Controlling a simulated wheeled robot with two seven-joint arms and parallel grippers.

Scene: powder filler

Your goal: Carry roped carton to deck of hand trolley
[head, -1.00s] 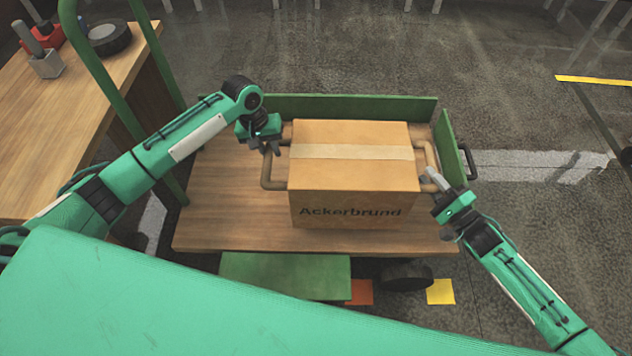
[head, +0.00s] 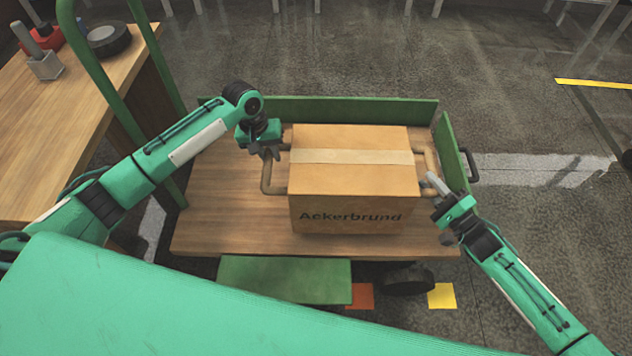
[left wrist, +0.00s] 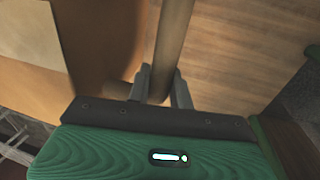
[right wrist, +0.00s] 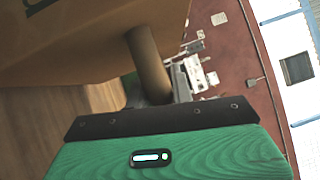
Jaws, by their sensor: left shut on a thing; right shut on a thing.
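The carton (head: 352,178), brown with a pale tape strip and "Ackerbrund" on its front, is over the wooden deck (head: 225,225) of the hand trolley. I cannot tell whether its base touches the deck. A thick tan rope handle sticks out on each side. My left gripper (head: 266,152) is shut on the left handle (head: 267,178), which also shows between its fingers in the left wrist view (left wrist: 172,45). My right gripper (head: 437,190) is shut on the right handle (head: 430,160), seen also in the right wrist view (right wrist: 148,62).
Low green boards edge the deck at the back (head: 350,109) and right (head: 451,150). A green tube frame (head: 95,60) rises at the left, beside a wooden bench (head: 60,110) with a black roll (head: 108,40). Bare deck shows left of the carton.

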